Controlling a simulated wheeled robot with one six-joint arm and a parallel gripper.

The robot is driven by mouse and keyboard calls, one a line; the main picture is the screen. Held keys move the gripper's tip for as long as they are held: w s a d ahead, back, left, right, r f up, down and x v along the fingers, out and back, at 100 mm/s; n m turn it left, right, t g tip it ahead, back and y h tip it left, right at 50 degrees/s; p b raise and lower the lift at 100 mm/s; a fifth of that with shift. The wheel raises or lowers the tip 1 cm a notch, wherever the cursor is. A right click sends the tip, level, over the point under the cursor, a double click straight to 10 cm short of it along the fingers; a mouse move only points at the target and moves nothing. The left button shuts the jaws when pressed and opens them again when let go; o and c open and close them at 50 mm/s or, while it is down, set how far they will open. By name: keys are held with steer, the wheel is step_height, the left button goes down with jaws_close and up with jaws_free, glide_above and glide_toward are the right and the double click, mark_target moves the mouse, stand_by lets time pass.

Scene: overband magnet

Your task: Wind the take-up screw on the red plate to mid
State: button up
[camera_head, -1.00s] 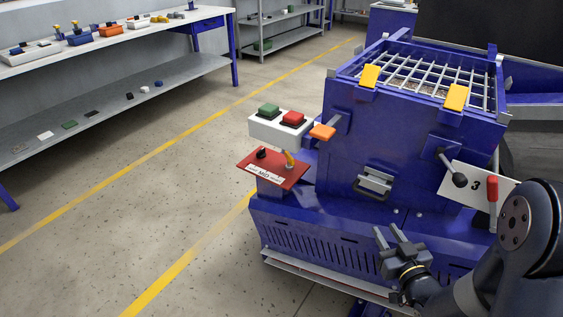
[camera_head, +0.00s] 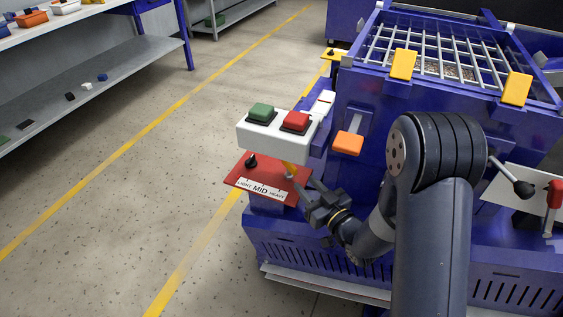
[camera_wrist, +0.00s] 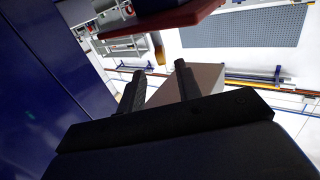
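The red plate (camera_head: 240,180) juts from the blue machine below a white button box. It bears a white label reading LIGHT, MID, HEAVY (camera_head: 260,189). My gripper (camera_head: 311,193) is open and empty, just right of the plate and apart from the lever. In the wrist view the spread fingers (camera_wrist: 160,80) show below a red edge (camera_wrist: 165,20), probably the plate.
The white box (camera_head: 272,137) with green and red buttons overhangs the plate. An orange paddle (camera_head: 348,143) sits right of it. The blue machine (camera_head: 300,235) stands behind and below my gripper. A black-knobbed lever (camera_head: 522,187) is far right. The floor left is clear.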

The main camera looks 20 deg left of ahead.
mark_target(289, 168)
steer(key=x, duration=0.9)
steer(key=shift+a+b, duration=0.1)
steer(key=shift+b, duration=0.3)
jaws_close()
